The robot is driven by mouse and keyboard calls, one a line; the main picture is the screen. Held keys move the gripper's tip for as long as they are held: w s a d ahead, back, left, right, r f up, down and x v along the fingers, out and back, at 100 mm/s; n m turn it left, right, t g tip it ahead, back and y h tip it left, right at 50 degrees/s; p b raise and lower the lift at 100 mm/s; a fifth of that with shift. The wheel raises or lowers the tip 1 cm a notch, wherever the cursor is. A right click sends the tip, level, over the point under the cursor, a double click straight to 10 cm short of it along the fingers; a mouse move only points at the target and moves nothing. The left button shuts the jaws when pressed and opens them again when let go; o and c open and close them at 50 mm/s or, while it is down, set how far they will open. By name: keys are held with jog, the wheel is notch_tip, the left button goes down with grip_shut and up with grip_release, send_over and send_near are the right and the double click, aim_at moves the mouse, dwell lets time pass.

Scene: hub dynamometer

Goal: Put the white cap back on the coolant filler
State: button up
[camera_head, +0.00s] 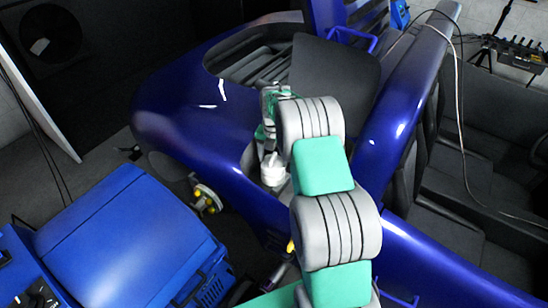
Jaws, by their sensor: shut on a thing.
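The white cap (273,173) shows just left of my arm, at the edge of an opening in the blue car's front side. My gripper (271,157) is directly above the cap, pointing down, and is shut on it. The cap looks roughly upright. The coolant filler cannot be made out; the cap, my gripper and my arm cover that area. Whether the cap touches the filler cannot be told from this view.
The blue car body (185,130) surrounds the work area, with a dark raised panel (335,75) behind my arm. A wheel hub (207,197) sits lower left of the cap. A large blue machine (130,240) fills the lower left. Car seats (445,200) are at right.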

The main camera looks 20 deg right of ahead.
aim_at(274, 157)
jog(key=shift+f+b, duration=0.4)
jog(key=shift+f, duration=0.2)
jog(key=o, duration=1.1)
jog(key=shift+s+r+p, duration=0.1)
jog(key=shift+r+p, duration=2.85)
jog(key=shift+r, duration=2.6)
